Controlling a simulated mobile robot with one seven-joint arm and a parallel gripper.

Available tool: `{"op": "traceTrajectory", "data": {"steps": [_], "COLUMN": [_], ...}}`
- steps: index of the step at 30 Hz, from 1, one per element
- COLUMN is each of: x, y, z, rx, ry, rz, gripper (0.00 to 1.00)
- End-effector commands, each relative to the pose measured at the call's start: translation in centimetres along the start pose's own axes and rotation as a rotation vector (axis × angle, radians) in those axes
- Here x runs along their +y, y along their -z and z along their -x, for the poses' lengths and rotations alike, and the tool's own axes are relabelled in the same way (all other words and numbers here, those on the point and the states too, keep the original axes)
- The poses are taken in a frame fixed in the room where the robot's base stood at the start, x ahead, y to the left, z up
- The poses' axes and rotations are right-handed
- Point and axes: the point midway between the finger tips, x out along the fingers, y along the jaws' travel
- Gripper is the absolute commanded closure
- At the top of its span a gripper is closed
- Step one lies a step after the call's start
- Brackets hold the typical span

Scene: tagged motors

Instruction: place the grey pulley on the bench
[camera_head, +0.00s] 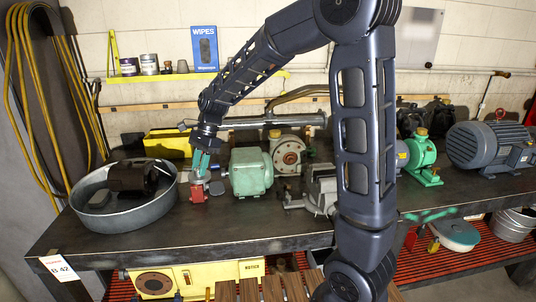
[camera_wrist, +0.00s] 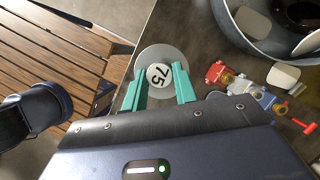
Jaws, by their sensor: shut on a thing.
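In the head view my gripper (camera_head: 200,163) points down over the left part of the dark bench (camera_head: 240,222), beside the metal tub. The pulley is hard to make out there.
A metal tub (camera_head: 122,216) with a dark motor stands left of my gripper. A red part (camera_head: 197,193) lies just below it. A green motor (camera_head: 251,172) and a vise (camera_head: 322,190) stand to the right. The bench front is clear. Wooden slats (camera_wrist: 62,50) lie beyond its edge.

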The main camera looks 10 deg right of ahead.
Motion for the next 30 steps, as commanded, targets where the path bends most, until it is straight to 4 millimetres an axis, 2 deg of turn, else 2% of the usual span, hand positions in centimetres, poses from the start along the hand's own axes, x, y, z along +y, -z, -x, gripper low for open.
{"op": "traceTrajectory", "data": {"steps": [7,11,14,21,30], "x": [-0.1,-0.7,-1.2,-1.6,0.2], "y": [0.5,2.8,5.8,14.5,25.4], "z": [0.3,1.3,2.6,6.2,10.8], "rx": [0.000,-0.002,-0.004,-0.010,-0.015], "ry": [0.004,0.022,0.045,0.111,0.194], "rz": [-0.011,-0.054,-0.112,-0.273,-0.472], "gripper": [1.00,1.00,1.00,1.00,1.00]}}
